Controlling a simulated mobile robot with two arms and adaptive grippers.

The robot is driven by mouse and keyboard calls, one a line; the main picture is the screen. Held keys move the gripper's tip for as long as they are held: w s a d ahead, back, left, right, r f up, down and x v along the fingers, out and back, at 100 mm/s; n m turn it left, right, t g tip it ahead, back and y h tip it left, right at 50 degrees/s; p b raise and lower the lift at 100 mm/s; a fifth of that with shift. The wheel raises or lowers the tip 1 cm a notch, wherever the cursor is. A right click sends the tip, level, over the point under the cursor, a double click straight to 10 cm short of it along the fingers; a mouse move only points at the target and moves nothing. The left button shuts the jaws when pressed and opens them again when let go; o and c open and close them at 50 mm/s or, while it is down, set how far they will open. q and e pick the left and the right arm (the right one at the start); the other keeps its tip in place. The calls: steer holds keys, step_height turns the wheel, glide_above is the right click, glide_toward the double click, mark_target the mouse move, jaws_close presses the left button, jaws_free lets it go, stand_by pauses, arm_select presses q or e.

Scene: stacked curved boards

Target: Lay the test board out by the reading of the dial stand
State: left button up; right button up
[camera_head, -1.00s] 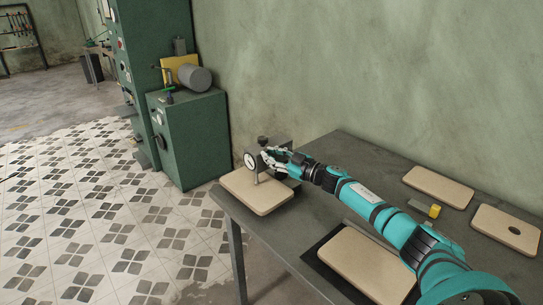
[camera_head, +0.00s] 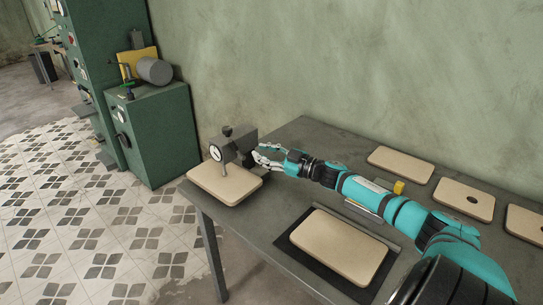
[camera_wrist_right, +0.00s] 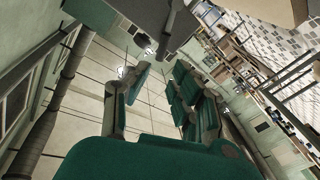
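The dial stand (camera_head: 240,146), a grey block with a round white dial (camera_head: 216,152), stands at the far left end of the table. A beige board (camera_head: 225,186) lies under its dial. My right gripper (camera_head: 260,158) is just right of the stand. In the right wrist view its green-padded fingers (camera_wrist_right: 160,102) are apart with nothing between them. A dark grey body, probably the stand, is above them there; I cannot tell whether they touch. Another beige board (camera_head: 340,244) lies on a black mat (camera_head: 290,252). My left gripper is out of view.
More beige boards lie along the right: a plain one (camera_head: 400,165), one with a dark hole (camera_head: 463,200) and one cut by the frame edge (camera_head: 526,222). A yellow block (camera_head: 398,187) is near my right arm.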

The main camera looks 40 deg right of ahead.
steer(key=shift+v, duration=1.35)
